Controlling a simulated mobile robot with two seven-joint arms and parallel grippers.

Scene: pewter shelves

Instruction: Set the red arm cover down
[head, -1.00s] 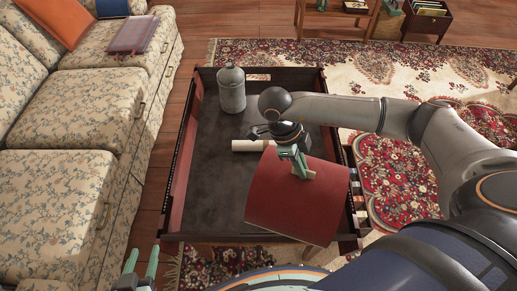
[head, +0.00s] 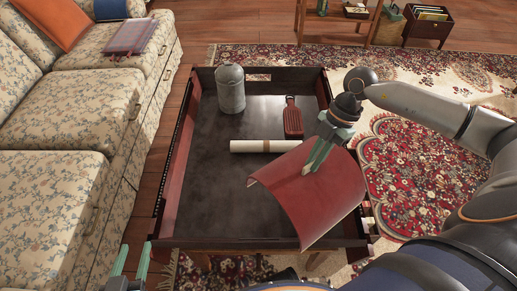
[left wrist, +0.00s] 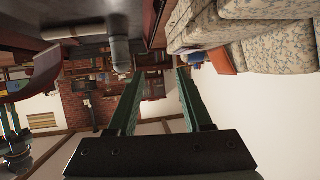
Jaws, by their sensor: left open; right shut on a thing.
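The red arm cover (head: 306,196) is a curved, dark red sheet in the head view. My right gripper (head: 310,168) is shut on its upper part and holds it tilted over the front right of the dark tray table (head: 212,193). I cannot tell whether its lower edge touches the table. My left gripper (head: 133,266) is open and empty at the bottom left, in front of the table. Its two green fingers show apart in the left wrist view (left wrist: 157,80).
The table has raised rims. A floral sofa (head: 62,117) stands at left. The table's left middle is clear.

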